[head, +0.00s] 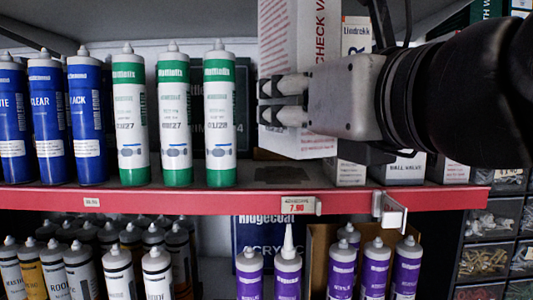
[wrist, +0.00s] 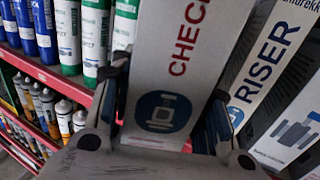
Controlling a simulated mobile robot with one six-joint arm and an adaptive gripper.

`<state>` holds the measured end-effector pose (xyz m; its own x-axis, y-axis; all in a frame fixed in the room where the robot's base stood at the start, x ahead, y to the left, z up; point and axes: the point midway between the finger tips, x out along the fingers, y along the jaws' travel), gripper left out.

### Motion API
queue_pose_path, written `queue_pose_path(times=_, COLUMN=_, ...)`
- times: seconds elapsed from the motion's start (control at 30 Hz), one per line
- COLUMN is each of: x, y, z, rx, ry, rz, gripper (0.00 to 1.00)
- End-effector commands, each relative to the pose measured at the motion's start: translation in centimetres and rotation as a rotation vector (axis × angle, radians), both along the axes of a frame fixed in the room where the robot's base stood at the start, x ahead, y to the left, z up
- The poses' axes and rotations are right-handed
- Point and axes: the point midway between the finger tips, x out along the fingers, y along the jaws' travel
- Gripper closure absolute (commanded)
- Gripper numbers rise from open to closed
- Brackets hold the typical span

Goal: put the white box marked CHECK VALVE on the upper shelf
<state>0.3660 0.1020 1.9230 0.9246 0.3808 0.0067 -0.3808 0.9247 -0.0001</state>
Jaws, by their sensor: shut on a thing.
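The white box marked CHECK VALVE (head: 297,45) is upright in my gripper (head: 285,101), above the red-edged upper shelf (head: 160,201) in the head view. In the wrist view the box (wrist: 178,75) shows the red letters CHECK and a dark blue round picture. My gripper (wrist: 168,105) is shut on it, with one finger on each side. In the head view the fingers cross the front of the box. The box's lower end is a little above or near the shelf surface; I cannot tell whether they touch.
Green-and-white tubes (head: 220,115) and blue tubes (head: 85,120) stand left of the box. A Lindrekk box (head: 356,36), a ball valve box (head: 405,169) and, in the wrist view, a RISER box (wrist: 262,60) stand close on the right.

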Motion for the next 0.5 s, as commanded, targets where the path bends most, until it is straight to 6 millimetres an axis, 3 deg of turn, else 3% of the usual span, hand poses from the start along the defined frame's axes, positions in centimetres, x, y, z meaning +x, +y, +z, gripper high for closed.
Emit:
queue_pose_path(times=0.03, x=1.6, y=0.0, z=-0.2, rx=0.001, ry=0.005, rz=-0.001, gripper=0.87)
queue_pose_path(times=0.2, x=6.2, y=0.0, z=-0.2, rx=0.002, ry=0.004, rz=-0.001, gripper=0.87)
queue_pose_path(times=0.5, x=13.2, y=0.0, z=0.0, rx=0.001, ry=0.001, rz=-0.001, gripper=0.87)
